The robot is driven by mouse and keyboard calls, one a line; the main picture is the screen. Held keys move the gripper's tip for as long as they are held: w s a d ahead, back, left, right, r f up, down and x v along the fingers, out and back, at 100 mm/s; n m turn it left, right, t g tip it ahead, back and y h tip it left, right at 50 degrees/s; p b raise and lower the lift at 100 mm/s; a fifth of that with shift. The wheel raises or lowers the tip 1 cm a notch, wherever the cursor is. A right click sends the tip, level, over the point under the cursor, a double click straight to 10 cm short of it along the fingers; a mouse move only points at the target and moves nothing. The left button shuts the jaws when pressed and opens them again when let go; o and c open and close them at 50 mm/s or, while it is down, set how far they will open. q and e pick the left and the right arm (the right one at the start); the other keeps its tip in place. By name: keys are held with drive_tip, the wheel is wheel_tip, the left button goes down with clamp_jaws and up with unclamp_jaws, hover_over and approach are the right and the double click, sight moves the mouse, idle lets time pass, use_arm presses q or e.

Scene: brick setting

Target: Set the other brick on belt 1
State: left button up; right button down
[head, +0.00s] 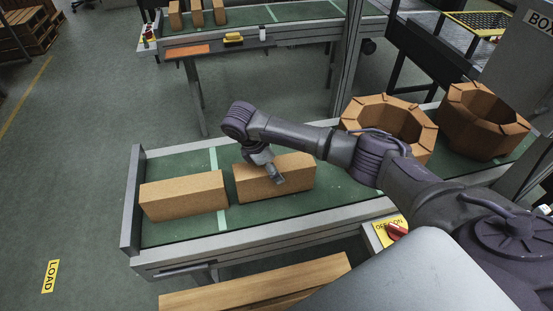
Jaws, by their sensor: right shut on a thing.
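A tan brick (184,195) lies on the green belt (172,165) of the near conveyor, at its left end. A second tan brick (256,181) is to its right, on or just above the same belt, with a small gap between the two. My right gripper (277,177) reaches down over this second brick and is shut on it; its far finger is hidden. I cannot tell whether the brick's weight is on the belt. My left gripper is not in view.
Two octagonal brick rings (392,123) (482,121) stand further right on the near conveyor. A far conveyor (268,31) holds several upright bricks. A wooden plank (262,282) lies below the near conveyor's front edge. A grey end plate (133,200) closes the belt's left end.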

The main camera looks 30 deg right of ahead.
drive_tip(key=shift+w+f, duration=0.1)
drive_tip(key=shift+f, duration=0.4)
drive_tip(key=shift+c, duration=0.9)
unclamp_jaws()
drive_tip(key=shift+f, duration=0.15)
drive_tip(key=b+v, duration=0.2)
drive_tip(key=v, duration=0.5)
drive_tip(key=shift+a, duration=0.15)
drive_tip(key=p+v, duration=0.1)
drive_tip(key=v, duration=0.2)
drive_tip(key=shift+r, duration=0.4)
drive_tip(key=shift+a+r, duration=0.25)
drive_tip(key=shift+r, duration=0.4)
